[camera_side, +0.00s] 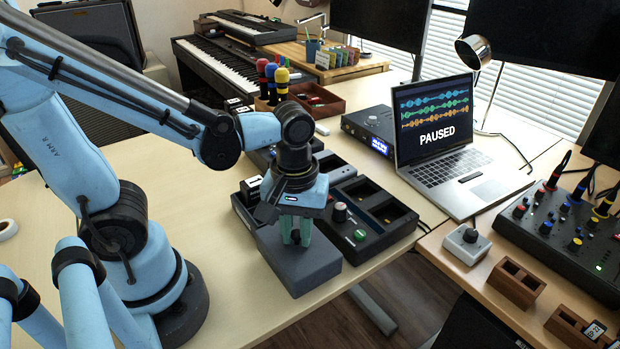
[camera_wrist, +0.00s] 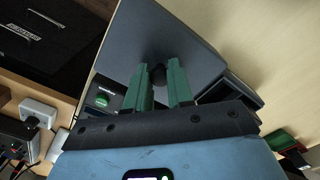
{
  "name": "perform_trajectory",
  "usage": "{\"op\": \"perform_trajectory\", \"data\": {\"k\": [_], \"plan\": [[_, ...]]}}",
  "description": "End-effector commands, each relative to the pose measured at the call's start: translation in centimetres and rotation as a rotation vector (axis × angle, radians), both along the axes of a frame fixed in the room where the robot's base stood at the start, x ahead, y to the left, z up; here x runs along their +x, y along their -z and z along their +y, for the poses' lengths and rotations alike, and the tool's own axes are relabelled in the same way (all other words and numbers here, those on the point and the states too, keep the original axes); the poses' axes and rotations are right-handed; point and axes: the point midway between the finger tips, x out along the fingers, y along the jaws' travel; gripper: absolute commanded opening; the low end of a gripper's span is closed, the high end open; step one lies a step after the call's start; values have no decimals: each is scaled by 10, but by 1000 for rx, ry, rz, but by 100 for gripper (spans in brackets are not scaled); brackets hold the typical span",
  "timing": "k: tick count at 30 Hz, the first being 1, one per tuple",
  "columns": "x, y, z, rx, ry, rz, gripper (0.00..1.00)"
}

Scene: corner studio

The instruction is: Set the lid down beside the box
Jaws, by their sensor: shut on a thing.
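The lid is a flat grey slab (camera_side: 302,266) with a small dark knob on top; in the wrist view it is a grey plate (camera_wrist: 190,45). My gripper (camera_side: 295,240) points down, its green fingers closed on the knob, also seen in the wrist view (camera_wrist: 165,88). The lid looks level, near the table's front edge; I cannot tell whether it touches the table. A black open-topped container (camera_side: 241,210), which may be the box, stands just behind and left of the lid, mostly hidden by my gripper. Its edge shows in the wrist view (camera_wrist: 238,90).
A black unit (camera_side: 376,241) with a knob and green button stands close right of the lid. The laptop (camera_side: 462,205) and mixer (camera_side: 566,235) are farther right. The table (camera_side: 225,290) is clear to the left, between the lid and my base. The table edge is close in front.

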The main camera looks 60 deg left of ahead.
Motion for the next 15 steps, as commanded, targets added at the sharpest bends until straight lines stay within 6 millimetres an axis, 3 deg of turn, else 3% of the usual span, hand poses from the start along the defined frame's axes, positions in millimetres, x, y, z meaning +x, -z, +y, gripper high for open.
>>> {"op": "perform_trajectory", "data": {"k": [6, 15], "plan": [[0, 15, 0, 0, 0, 0, 0], [0, 17, 0, 0, 0, 0, 0]]}}
